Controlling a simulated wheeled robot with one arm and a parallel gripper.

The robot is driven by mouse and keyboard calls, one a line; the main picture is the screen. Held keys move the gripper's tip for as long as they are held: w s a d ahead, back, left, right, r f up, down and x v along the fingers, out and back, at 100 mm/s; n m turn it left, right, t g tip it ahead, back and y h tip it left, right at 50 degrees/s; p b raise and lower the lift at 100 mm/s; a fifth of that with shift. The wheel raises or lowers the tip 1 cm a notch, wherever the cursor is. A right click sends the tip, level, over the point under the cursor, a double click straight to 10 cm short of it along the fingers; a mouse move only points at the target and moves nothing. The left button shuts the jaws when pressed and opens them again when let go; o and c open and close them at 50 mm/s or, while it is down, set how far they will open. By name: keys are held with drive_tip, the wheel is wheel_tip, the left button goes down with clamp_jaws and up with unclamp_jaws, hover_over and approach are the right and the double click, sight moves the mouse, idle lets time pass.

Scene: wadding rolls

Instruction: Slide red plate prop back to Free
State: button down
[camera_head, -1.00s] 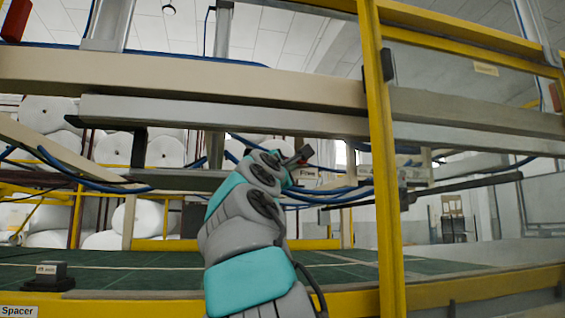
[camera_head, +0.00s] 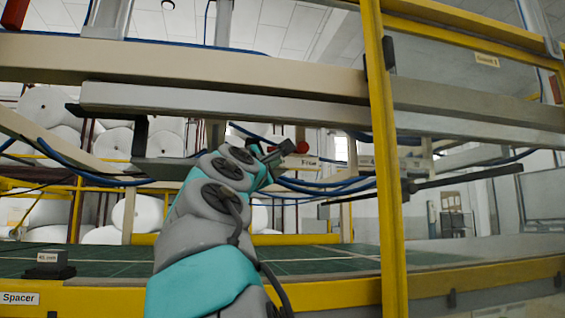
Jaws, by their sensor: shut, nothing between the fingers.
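A small red part (camera_head: 302,146), which may be the red plate prop, shows just right of my gripper, below the long grey beam. A pale label (camera_head: 300,163) sits just under it; its text is blurred here. My gripper (camera_head: 274,151) is at the end of the raised arm, shut with nothing in it. Its tip is close to the left side of the red part; I cannot tell if they touch. My gripper and wrist hide what lies behind them.
A yellow post (camera_head: 384,180) stands right of my arm. The grey beam (camera_head: 230,105) runs above it. Blue hoses (camera_head: 325,187) hang behind. A green table (camera_head: 110,263) lies below, with a small block labelled 45 mm (camera_head: 49,264) and a Spacer label (camera_head: 19,298) on its edge.

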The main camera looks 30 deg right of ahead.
drive_tip(key=v, duration=0.7)
drive_tip(key=shift+b, duration=0.3)
drive_tip(key=shift+f, duration=0.1)
